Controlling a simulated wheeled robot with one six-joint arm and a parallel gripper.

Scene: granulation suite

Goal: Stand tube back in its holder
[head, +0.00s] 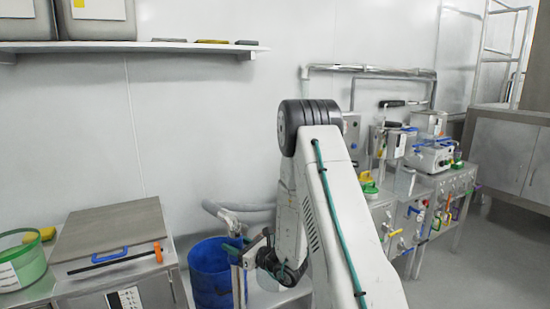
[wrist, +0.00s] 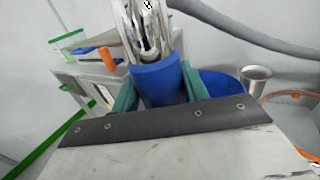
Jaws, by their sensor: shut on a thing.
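In the wrist view, my gripper (wrist: 160,88) has its two teal fingers on either side of a blue cylindrical part (wrist: 158,80). A shiny, clear or metallic tube (wrist: 145,28) rises from the blue part, and its far end is cut off by the top of the frame. The fingers are shut on the blue part. In the head view, my gripper (head: 241,250) is small and partly hidden by my arm, near the rim of a blue bucket (head: 208,284). I cannot clearly make out the tube's holder in either view.
A flared metal cup (wrist: 256,76) stands to the right of the tube, by the blue bucket (wrist: 222,82). A grey hose (wrist: 240,28) runs along the wall. A metal bench (head: 110,235) with a green tub (head: 25,262) is at left. Equipment benches (head: 425,205) stand at right.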

